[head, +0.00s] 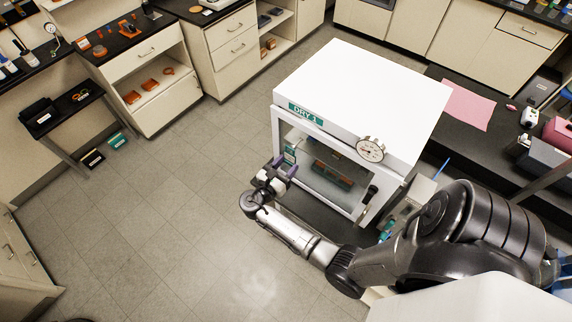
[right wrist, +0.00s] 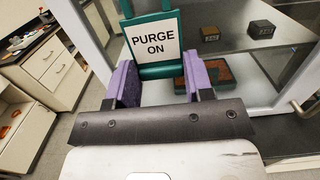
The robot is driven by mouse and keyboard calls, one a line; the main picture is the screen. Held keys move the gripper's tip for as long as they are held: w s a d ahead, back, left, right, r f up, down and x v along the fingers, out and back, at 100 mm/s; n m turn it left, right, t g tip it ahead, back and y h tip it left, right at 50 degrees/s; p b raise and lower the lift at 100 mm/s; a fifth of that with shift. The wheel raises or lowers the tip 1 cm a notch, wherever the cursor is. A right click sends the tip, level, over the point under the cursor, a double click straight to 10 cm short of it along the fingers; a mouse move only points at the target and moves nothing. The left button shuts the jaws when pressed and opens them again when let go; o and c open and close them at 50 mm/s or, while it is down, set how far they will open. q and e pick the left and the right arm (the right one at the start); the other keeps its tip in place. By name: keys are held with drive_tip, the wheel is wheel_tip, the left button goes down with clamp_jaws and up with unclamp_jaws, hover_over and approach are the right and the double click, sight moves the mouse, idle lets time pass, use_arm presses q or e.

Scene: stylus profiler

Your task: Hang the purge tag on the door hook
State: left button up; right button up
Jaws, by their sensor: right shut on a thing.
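The purge tag (right wrist: 153,42) is a white "PURGE ON" plate in a teal frame, upright in the right wrist view. In the head view the tag (head: 290,154) shows small in front of the left side of the cabinet front. My right gripper (head: 280,168) has purple fingers, which also show in the right wrist view (right wrist: 162,84). It is shut on the tag's lower teal part, with the plate above the fingers. The dry cabinet (head: 362,92) is white, marked "DRY 1", with a glazed front. I cannot make out the door hook. My left gripper is not in view.
A round dial gauge (head: 370,150) sits at the cabinet's top front edge. Small dark blocks (right wrist: 261,29) stand on a shelf inside. A dark bench (head: 447,137) with a pink sheet (head: 468,104) lies right of the cabinet. The floor (head: 170,210) to the left is clear.

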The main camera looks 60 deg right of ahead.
sight(288, 163)
idle(0.3)
drive_tip(key=shift+d, duration=0.15)
drive_tip(key=shift+s+d+p, duration=0.15)
drive_tip(key=shift+d+p, duration=0.05)
drive_tip(key=shift+d, duration=0.5)
drive_tip(key=shift+s+d+p, duration=0.1)
drive_tip(key=shift+d+p, duration=0.1)
drive_tip(key=shift+d, duration=0.95)
drive_tip(key=shift+f, duration=0.45)
drive_tip(key=o, duration=1.3)
